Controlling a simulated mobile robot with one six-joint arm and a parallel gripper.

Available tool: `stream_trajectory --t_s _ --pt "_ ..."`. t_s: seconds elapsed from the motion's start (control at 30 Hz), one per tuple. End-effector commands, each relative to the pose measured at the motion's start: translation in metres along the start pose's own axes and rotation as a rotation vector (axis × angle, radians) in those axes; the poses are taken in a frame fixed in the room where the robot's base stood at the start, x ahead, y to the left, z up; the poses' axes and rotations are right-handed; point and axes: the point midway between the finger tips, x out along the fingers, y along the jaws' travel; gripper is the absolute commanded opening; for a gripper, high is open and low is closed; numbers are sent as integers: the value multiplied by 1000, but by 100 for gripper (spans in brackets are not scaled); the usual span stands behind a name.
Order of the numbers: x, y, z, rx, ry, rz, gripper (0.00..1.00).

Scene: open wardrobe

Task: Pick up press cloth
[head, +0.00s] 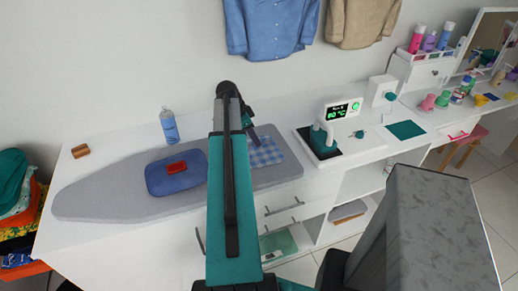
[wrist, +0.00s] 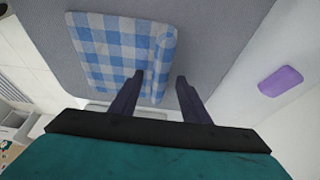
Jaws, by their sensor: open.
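The press cloth, a blue-and-white checked cloth (head: 265,151), lies on the right end of the grey ironing board (head: 110,185). In the wrist view the cloth (wrist: 112,55) lies flat on the grey surface, with a folded-looking strip along its right edge. My gripper (wrist: 160,88) is open and empty. Its left finger overlaps the cloth in the picture and its right finger is just beyond the cloth's right edge. I cannot tell whether the fingers touch the cloth. In the head view my arm hides the cloth's left part, and my gripper (head: 250,136) shows only partly beside it.
On the board a blue folded cloth (head: 160,180) carries a red item (head: 177,168). A blue spray bottle (head: 169,126) and a wooden block (head: 80,151) stand behind. A device with a lit display (head: 340,112) stands to the right. A purple item (wrist: 280,81) lies right of the cloth.

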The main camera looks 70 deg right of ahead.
Motion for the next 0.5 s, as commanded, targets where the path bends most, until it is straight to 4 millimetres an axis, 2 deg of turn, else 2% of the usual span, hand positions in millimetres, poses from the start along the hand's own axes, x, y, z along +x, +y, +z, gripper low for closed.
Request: stream_trajectory --t_s 0.27,0.37,0.5 --pt "0 0 0 0 0 0 42" --pt "0 0 0 0 0 0 29" --pt "0 0 0 0 0 0 5"
